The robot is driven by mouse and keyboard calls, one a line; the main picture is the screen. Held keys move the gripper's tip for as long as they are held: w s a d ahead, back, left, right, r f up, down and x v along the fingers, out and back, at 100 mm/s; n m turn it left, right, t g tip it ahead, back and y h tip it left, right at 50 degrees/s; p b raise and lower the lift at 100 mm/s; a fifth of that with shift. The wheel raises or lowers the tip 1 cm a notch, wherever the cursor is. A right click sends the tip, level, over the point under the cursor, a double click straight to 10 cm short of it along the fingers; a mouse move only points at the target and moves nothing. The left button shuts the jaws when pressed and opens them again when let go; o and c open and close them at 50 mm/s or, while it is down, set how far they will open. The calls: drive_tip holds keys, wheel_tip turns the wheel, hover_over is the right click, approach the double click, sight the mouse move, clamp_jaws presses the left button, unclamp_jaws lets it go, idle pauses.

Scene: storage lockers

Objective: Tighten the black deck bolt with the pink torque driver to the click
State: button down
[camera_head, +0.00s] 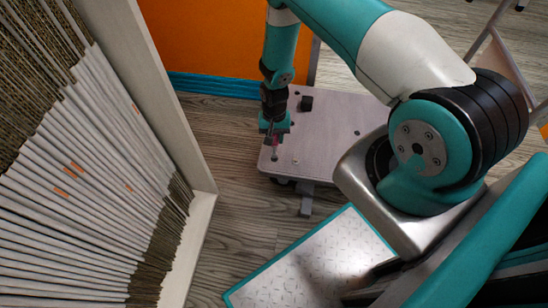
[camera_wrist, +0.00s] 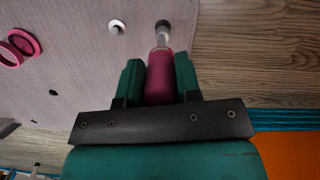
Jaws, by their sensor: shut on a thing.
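My gripper (camera_head: 273,132) points down over the near left corner of the grey cart deck (camera_head: 325,125). In the wrist view its green fingers (camera_wrist: 158,70) are shut on the pink torque driver (camera_wrist: 160,86). The driver also shows as a small pink piece below my gripper in the head view (camera_head: 274,145). Its pale shaft runs to a dark end (camera_wrist: 162,26) near the deck edge. I cannot tell whether that dark end is the driver's socket or the black bolt's head, or whether they touch. A pale round fastener (camera_wrist: 117,27) sits beside it, apart.
Pink rings (camera_wrist: 20,44) lie on the deck in the wrist view. A small black block (camera_head: 306,103) stands on the deck behind my gripper. A large slatted stack (camera_head: 75,185) with a pale frame fills the left. An orange panel (camera_head: 215,45) stands behind. A teal-edged plate (camera_head: 310,265) lies in front.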

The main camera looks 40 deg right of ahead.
drive_tip(key=n, duration=0.5)
drive_tip(key=shift+d+n+h, duration=0.1)
drive_tip(key=shift+n+h, duration=0.3)
drive_tip(key=n, duration=0.5)
drive_tip(key=shift+d+n+h, duration=0.15)
drive_tip(key=shift+n+h, duration=0.15)
drive_tip(key=shift+h, duration=0.1)
drive_tip(key=shift+f, duration=0.15)
drive_tip(key=shift+f+b, duration=0.35)
drive_tip(key=shift+f, duration=0.25)
drive_tip(key=m, duration=0.4)
drive_tip(key=shift+r+y, duration=0.1)
drive_tip(key=shift+y, duration=0.2)
drive_tip(key=shift+m, duration=0.4)
